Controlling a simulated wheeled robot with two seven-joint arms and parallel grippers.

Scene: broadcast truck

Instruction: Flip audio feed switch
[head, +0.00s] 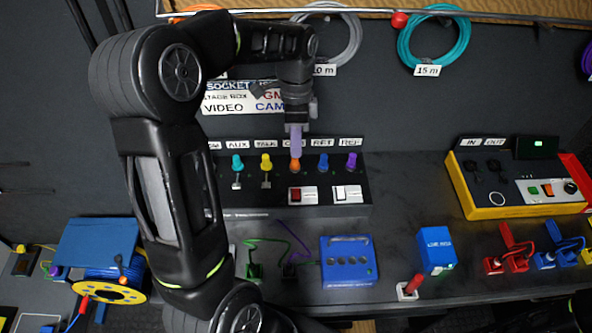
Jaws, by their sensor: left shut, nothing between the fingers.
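A black switch panel (240,197) stands on the dark desk at the middle. It carries a row of coloured knobs: a teal knob (237,161), a yellow knob (266,160), an orange knob (295,164), a blue knob (323,162) and a purple knob (351,160). Labels above them include AUX, RET and REF; no audio feed label is legible. A red rocker switch (302,195) and a white one (347,193) sit lower on the panel. My left gripper (296,150) is shut and empty, pointing down right at the orange knob; contact cannot be told. My right gripper is out of view.
A cable reel (100,290) is at lower left. Cable coils hang above.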

